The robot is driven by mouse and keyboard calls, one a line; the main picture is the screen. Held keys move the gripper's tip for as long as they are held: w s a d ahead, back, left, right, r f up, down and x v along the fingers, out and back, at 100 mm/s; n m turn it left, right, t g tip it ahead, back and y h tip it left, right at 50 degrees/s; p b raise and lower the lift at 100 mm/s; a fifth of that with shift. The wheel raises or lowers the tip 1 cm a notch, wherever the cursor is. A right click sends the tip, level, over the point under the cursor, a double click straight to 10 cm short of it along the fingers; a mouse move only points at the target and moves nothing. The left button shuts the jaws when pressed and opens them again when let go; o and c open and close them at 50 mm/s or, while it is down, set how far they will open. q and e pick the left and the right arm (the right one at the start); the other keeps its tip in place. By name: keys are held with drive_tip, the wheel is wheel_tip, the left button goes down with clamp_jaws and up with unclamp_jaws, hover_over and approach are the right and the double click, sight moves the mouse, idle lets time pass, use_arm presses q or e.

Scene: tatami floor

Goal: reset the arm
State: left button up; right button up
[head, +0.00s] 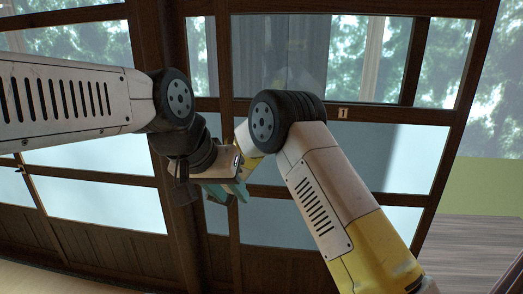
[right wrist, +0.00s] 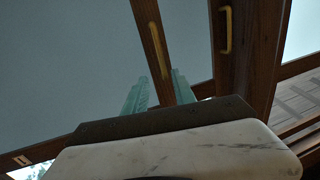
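My left arm comes in from the left in the head view. Its left gripper (head: 230,193) has teal fingers that look apart, with nothing seen between them, in front of the wooden door. My right arm rises from the lower right and bends at a black joint; its gripper is hidden in the head view. In the right wrist view my right gripper (right wrist: 160,92) shows two teal fingers apart, with a dark wooden door bar (right wrist: 153,45) running between them in the picture. I cannot tell whether they touch it.
Wooden sliding doors with frosted panels (head: 95,205) and clear upper glass fill the view ahead. Yellowish handles (right wrist: 225,30) show on the frames in the right wrist view. A small plate (head: 343,112) marks one rail. Grey boards (head: 465,250) lie at the right.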

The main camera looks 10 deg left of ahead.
drive_tip(key=d+r+g+y, duration=0.1)
drive_tip(key=d+r+g, duration=0.2)
drive_tip(key=d+r, duration=0.85)
drive_tip(key=s+d+r+g, duration=0.2)
drive_tip(key=s+d+r, duration=0.3)
drive_tip(key=s+d, duration=0.35)
drive_tip(key=s+d+f+g+h, duration=0.1)
drive_tip(key=s+d+g, duration=0.1)
drive_tip(key=s+d, duration=0.5)
drive_tip(key=s+d+f+m+g+h, duration=0.1)
drive_tip(key=s+d+f+g, duration=0.1)
drive_tip(key=s+d, duration=0.6)
drive_tip(key=s+d+f+m+g+h, duration=0.1)
drive_tip(key=s+d, duration=0.6)
drive_tip(key=s, duration=0.9)
drive_tip(key=shift+s+d+f+g, duration=0.25)
drive_tip(key=shift+f+g, duration=0.15)
drive_tip(key=shift+g, duration=0.1)
drive_tip(key=shift+a, duration=0.1)
